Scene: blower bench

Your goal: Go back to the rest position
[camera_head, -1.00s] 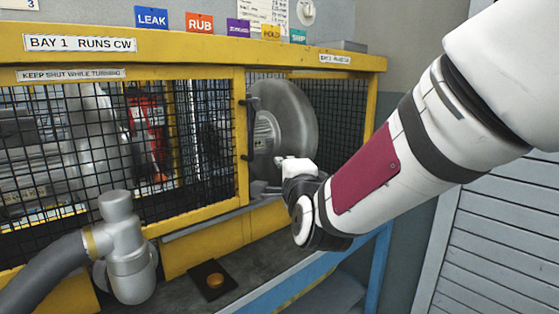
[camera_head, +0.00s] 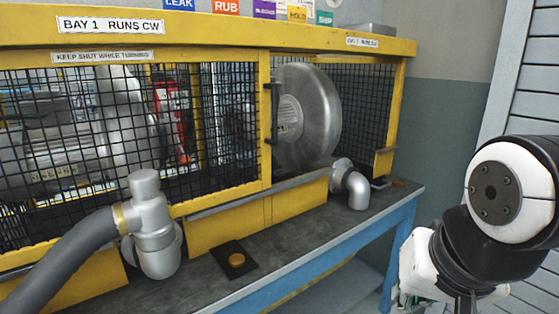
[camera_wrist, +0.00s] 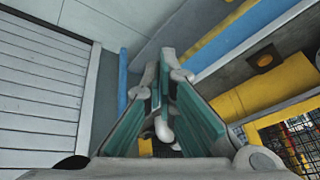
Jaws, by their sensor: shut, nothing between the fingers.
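My gripper (camera_wrist: 162,68) shows in the wrist view with its teal-padded fingers converging at the far end, shut and holding nothing. In the head view only its white and black upper part shows at the bottom right. It hangs in front of the grey slatted panel, right of the bench and apart from it. Its fingertips cannot be made out in the head view.
The yellow guard cage (camera_head: 265,130) stands on the bench (camera_head: 290,245), with a large grey disc (camera_head: 310,115) inside. A grey hose (camera_head: 60,260), a pipe elbow (camera_head: 357,190) and an amber button (camera_head: 236,260) are along the front. Space right of the bench looks clear.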

